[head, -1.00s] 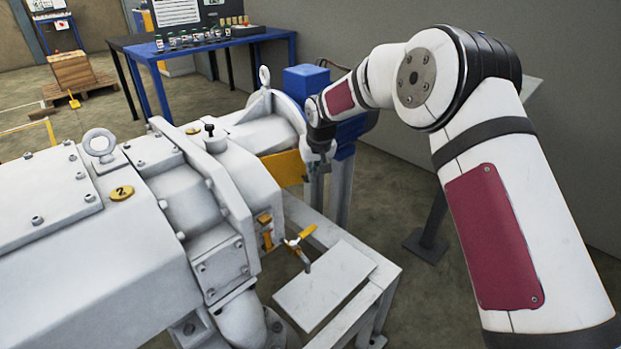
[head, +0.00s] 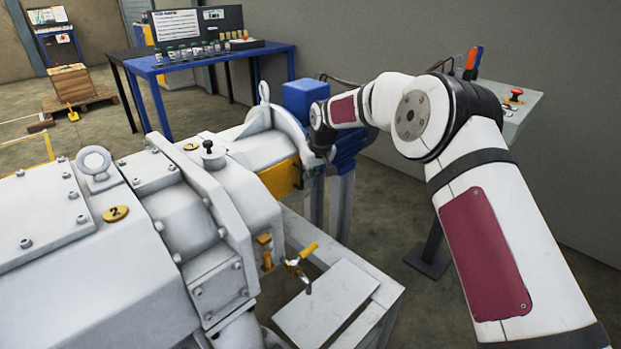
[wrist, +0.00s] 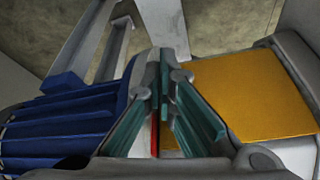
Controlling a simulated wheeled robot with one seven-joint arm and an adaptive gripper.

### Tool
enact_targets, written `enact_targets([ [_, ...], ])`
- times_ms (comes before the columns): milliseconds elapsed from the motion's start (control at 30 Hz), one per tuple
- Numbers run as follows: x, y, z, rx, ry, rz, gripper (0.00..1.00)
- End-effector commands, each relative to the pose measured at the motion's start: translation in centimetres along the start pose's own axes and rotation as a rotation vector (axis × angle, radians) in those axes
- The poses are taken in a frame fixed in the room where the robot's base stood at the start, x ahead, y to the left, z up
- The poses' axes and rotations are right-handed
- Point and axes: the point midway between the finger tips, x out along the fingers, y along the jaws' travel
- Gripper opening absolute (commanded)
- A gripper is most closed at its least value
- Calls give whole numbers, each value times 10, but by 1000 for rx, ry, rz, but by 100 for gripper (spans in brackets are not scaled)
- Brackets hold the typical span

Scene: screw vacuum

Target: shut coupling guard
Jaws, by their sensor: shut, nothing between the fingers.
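The coupling guard is a flat yellow panel (head: 282,178) on the side of the grey pump, beside the blue motor (head: 345,145). In the wrist view the yellow panel (wrist: 253,95) lies just right of my fingers. My gripper (wrist: 165,75) is shut and empty, its teal-padded fingers together between the panel and the finned blue motor (wrist: 60,125). A narrow red strip and a bit of yellow show behind the fingers. In the head view my gripper (head: 318,165) is small and dark at the panel's right end. I cannot tell whether it touches the panel, or how far the panel stands open.
The large grey pump body (head: 100,260) fills the left. A yellow-handled valve (head: 300,260) sticks out above the grey base frame (head: 385,290). A control box with a red button (head: 515,97) stands behind my arm. A blue workbench (head: 215,62) is at the back.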

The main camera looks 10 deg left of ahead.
Motion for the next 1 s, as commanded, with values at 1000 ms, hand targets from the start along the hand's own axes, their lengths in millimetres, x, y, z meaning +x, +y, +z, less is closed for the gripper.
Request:
enact_targets([
  [1000,-101,-6,-6,1,-2,3,0],
])
